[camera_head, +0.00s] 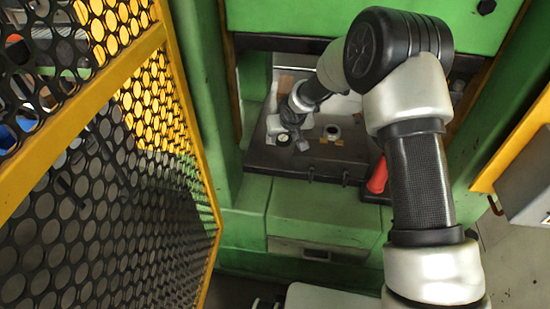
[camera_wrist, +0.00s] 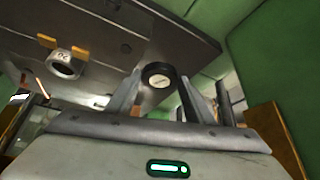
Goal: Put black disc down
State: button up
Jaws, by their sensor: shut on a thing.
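The black disc (camera_wrist: 160,76), with a pale round face, shows between the two fingers of my gripper (camera_wrist: 163,88) in the wrist view. The fingers are shut on it. In the head view my gripper (camera_head: 297,139) is low over the dark machine table (camera_head: 270,163), and the disc (camera_head: 283,141) shows at its left side. I cannot tell whether the disc touches the table.
A pale ring-shaped part (camera_head: 332,131) with a dark centre sits right of my gripper, beside orange blocks (camera_head: 339,142). Green machine walls (camera_head: 207,110) and a yellow mesh guard (camera_head: 150,190) flank the space.

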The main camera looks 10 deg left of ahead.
jog(key=b, duration=0.2)
send_over(270, 156)
jog(key=s+d, duration=0.1)
jog(key=s, duration=0.1)
notch_tip(270, 156, down, 10)
jog(key=shift+w+f+b, duration=0.1)
jog(key=shift+f+b, duration=0.05)
jog(key=shift+b, duration=0.95)
jog(key=shift+f, duration=0.2)
jog(key=o, duration=1.3)
jog(key=shift+r, duration=0.3)
jog(key=p+v, duration=0.2)
jog(key=v, duration=0.9)
jog(key=shift+s+d+r, duration=0.2)
jog(key=shift+s+r, duration=0.05)
